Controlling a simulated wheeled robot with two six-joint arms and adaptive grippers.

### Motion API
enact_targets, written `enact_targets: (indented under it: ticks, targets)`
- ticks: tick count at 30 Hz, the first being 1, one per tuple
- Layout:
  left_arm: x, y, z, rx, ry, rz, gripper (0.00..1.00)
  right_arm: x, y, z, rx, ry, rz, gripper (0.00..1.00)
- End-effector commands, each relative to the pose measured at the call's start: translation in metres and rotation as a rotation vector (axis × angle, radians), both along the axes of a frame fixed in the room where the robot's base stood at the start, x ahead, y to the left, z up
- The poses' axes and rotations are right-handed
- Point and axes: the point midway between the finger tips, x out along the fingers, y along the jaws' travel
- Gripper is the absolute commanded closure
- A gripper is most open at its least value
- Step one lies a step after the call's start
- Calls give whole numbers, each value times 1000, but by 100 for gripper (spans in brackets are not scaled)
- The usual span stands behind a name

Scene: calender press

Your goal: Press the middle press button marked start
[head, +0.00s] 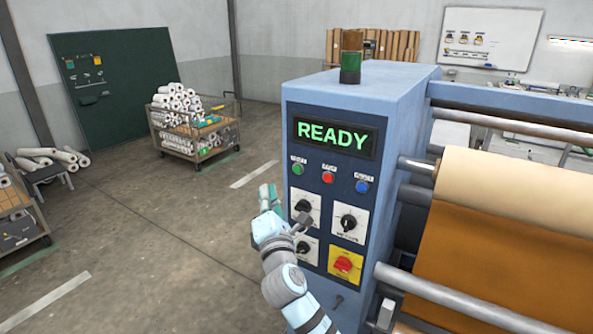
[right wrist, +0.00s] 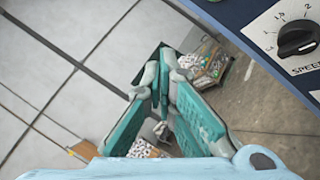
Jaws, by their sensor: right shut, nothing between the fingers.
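The blue press cabinet's dark panel (head: 312,199) carries a row of three round buttons: a green button (head: 298,169) at left, a red button (head: 328,177) in the middle and a blue button (head: 362,186) at right. Their small labels are too small to read. A display (head: 334,138) above them reads READY in green. My right gripper (head: 267,192) is shut and empty, just left of the panel and lower than the buttons, apart from them. Its teal fingers meet in the right wrist view (right wrist: 164,62). No buttons show there. My left gripper is not in view.
Below the buttons are black knobs, including one (head: 348,222), and a red switch on a yellow plate (head: 344,264). A speed knob (right wrist: 297,39) shows in the right wrist view. Rollers with tan sheet (head: 510,200) lie right. A cart of rolls (head: 195,130) stands behind on open floor.

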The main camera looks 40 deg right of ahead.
Motion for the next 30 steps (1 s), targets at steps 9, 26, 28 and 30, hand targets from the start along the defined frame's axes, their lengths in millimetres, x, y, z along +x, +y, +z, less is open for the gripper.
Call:
enact_targets:
  ticks: [9,26,28,30]
  targets:
    - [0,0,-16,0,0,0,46,12,-41,-3,-3,2,-1,100]
    - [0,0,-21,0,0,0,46,24,-79,0,3,0,-1,100]
    - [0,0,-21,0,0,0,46,23,-79,-1,3,0,-1,100]
    - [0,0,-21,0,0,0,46,23,-79,-1,3,0,-1,100]
